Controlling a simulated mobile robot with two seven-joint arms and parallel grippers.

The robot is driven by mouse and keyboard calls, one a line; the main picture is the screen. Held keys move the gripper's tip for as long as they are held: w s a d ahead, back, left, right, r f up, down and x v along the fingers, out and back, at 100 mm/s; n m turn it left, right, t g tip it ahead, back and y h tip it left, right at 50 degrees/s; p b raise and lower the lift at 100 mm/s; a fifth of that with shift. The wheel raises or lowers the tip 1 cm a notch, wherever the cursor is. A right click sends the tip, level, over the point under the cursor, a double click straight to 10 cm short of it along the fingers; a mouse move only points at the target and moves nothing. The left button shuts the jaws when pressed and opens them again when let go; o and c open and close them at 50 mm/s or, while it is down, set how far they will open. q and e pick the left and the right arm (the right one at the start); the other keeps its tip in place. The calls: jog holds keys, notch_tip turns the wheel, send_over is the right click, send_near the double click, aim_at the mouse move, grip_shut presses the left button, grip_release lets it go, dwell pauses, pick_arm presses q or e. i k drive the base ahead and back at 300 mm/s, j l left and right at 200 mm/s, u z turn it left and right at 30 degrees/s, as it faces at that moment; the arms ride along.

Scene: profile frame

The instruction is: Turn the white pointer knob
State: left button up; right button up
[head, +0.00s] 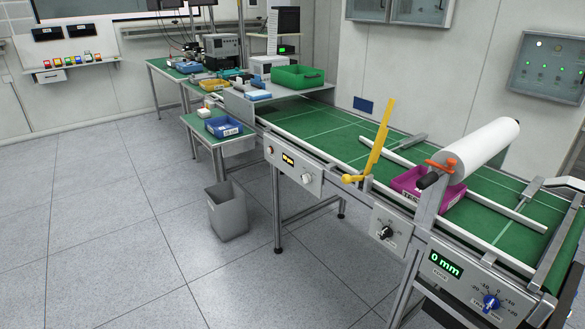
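A small white knob (306,179) sits on the grey control panel (292,170) on the near side of the conveyor, right of a small amber display (287,160). It is too small to tell which way its pointer faces. A black knob (386,232) is on a second panel further right. A blue knob (491,301) with a numbered dial is on the panel with the green "0 mm" display (445,263). I cannot make out either of my grippers in the head view.
The green conveyor (330,130) carries a magenta bin (412,187), with a white roll (482,150) above it. A yellow lever (381,135) stands up from the near rail. A grey waste bin (227,211) stands on the floor. The floor at left is clear.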

aim_at(306, 178)
jog(key=i+j, duration=0.3)
jog(key=i, duration=0.2)
jog(key=i+j, duration=0.35)
jog(key=i, duration=0.15)
jog(key=i+j, duration=0.3)
jog(key=i, duration=0.2)
jog(key=j+z, duration=0.1)
jog(key=z, duration=1.5)
jog(key=i+j, duration=0.05)
